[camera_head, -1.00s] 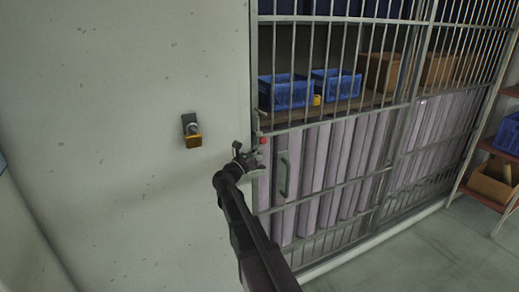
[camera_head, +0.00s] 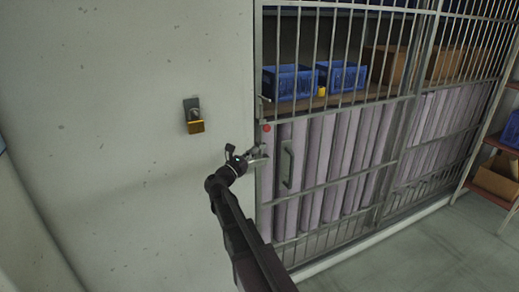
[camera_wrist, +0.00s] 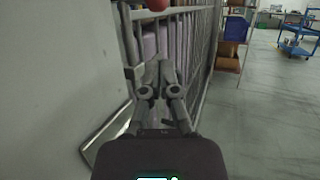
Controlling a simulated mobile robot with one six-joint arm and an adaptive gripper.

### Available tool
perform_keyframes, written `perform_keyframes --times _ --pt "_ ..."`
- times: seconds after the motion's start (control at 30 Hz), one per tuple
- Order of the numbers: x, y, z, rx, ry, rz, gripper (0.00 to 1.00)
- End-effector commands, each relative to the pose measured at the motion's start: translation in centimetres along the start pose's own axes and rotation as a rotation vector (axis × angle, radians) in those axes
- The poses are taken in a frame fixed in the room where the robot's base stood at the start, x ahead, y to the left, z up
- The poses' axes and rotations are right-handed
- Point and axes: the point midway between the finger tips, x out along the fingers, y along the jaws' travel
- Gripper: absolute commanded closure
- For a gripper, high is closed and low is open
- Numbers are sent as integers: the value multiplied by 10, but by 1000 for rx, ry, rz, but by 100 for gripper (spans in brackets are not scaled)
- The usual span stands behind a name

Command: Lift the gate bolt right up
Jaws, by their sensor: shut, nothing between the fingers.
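The gate bolt shows as a red ball knob (camera_head: 267,128) at the left edge of the barred gate (camera_head: 330,187). The knob also shows at the top edge of the wrist view (camera_wrist: 158,4), cut off by the frame. The bolt's rod is too small to make out in the head view. My gripper (camera_head: 265,153) is just below the knob, close to the gate's left edge and apart from the knob. In the wrist view its fingers (camera_wrist: 160,68) are together and hold nothing, with the knob above and beyond them.
A curved grey pull handle (camera_head: 287,165) is on the gate, right of my gripper. A yellow-and-grey padlock-like fitting (camera_head: 195,126) is on the pale wall to the left. Blue crates (camera_head: 288,80) stand behind the bars. Open floor (camera_wrist: 262,120) lies to the right.

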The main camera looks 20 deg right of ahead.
Motion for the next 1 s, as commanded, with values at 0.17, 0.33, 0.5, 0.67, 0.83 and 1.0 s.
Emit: perform_keyframes --times 0.17,0.33,0.5,0.67,0.83,1.0 --pt "-33 -1 -2 0 0 2 100" --pt "-55 -1 -1 0 0 1 100" --pt "-67 0 0 0 0 0 100" --pt "-71 0 0 -1 0 -1 100" --pt "-71 0 0 -1 0 -2 100" --pt "-71 0 0 -1 0 -2 100"
